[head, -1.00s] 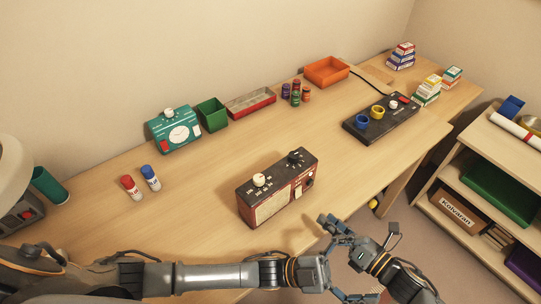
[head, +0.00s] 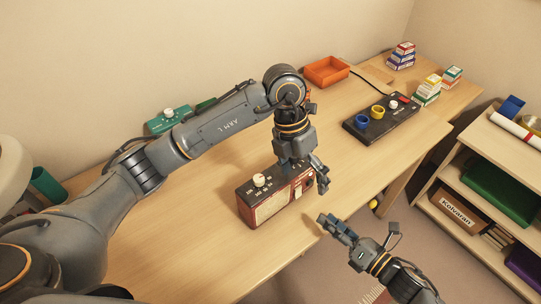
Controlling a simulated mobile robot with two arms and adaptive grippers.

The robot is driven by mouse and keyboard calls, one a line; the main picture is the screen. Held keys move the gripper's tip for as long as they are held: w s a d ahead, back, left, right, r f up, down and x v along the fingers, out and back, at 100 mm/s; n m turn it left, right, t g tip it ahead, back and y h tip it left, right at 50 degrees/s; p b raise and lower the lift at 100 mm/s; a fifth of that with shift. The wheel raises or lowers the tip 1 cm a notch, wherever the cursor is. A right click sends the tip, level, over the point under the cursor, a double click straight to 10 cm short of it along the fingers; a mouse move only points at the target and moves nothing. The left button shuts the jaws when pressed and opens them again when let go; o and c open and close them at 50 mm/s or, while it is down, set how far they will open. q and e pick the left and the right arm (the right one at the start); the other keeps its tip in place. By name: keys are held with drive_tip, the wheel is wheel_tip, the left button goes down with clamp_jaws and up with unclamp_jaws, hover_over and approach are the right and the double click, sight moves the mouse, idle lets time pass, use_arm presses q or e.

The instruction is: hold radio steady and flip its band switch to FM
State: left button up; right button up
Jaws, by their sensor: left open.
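The radio (head: 265,206) is a red-brown box with a cream front panel and a dark top. It stands upright on the desk. A white knob (head: 259,180) shows on its top at the left. My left gripper (head: 304,178) points down at the radio's right end, with its jaws open. It covers the dark knob there, and I cannot tell whether it touches the radio. I cannot make out the band switch. My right gripper (head: 336,230) is at the desk's front edge, right of and below the radio, apart from it. Its jaw opening is unclear.
My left arm crosses the desk (head: 190,230) and partly hides a teal device (head: 167,121). A black panel with rings (head: 382,118) lies to the right. An orange tray (head: 326,71) and small boxes (head: 401,56) stand behind. A shelf (head: 490,165) is at right.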

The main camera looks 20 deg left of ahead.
sight(270, 191)
use_arm(q)
drive_tip(key=a+y, duration=0.1)
drive_tip(key=a, duration=0.1)
drive_tip(key=w+a+r+y, duration=0.1)
drive_tip(key=a, duration=0.2)
drive_tip(key=a+t, duration=0.1)
drive_tip(key=a, duration=0.1)
drive_tip(key=shift+w+a+r+m+y, duration=0.25)
drive_tip(key=shift+w+r+m+y, duration=0.05)
drive_tip(key=shift+w+m+y, duration=0.1)
drive_tip(key=shift+a, duration=0.35)
wheel_tip(270, 191, down, 14)
drive_tip(key=shift+r, duration=0.15)
drive_tip(key=shift+c, duration=0.3)
